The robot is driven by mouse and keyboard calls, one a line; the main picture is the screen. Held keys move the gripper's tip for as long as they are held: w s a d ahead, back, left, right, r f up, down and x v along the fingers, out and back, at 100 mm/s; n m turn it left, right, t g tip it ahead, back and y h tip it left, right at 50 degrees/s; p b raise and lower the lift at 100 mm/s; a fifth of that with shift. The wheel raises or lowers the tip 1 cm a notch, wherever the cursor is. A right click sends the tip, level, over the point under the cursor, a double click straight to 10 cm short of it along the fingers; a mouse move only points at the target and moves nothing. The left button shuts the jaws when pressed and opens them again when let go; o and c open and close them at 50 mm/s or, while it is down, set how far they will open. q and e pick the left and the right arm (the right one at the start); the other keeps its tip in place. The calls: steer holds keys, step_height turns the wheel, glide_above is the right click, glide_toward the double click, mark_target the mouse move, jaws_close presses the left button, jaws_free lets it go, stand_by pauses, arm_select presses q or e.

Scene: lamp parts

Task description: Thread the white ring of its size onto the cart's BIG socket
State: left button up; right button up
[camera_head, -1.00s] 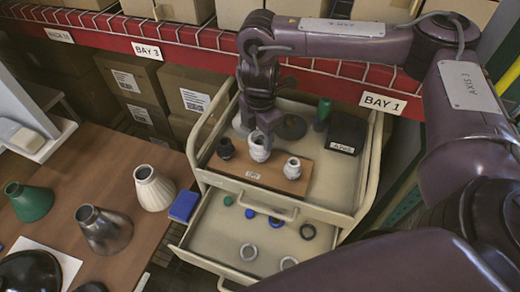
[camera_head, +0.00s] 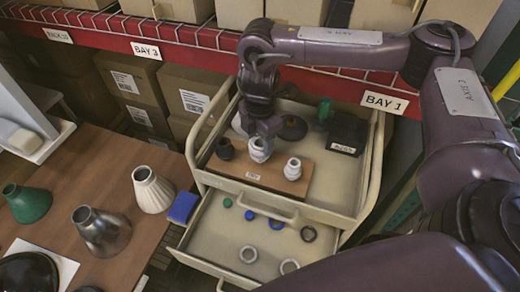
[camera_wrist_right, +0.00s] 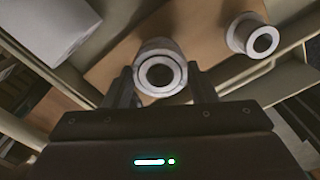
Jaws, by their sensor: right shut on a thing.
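My right gripper (camera_head: 261,138) points down over the middle socket. In the right wrist view my right gripper (camera_wrist_right: 162,86) is shut, with one finger on each side of a white ring (camera_wrist_right: 160,70) at the socket's top. The ring's dark round opening faces the camera. How far it sits down on the socket is hard to tell. My left gripper is not in view.
Lampshades (camera_head: 153,190) stand on the table at left.

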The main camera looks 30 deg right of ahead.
steer(key=shift+f, duration=0.45)
stand_by(0.8)
steer(key=shift+o, duration=1.3)
steer(key=c, duration=0.4)
steer(key=shift+s+f, duration=0.1)
steer(key=shift+s+f, duration=0.15)
steer(key=shift+f, duration=0.05)
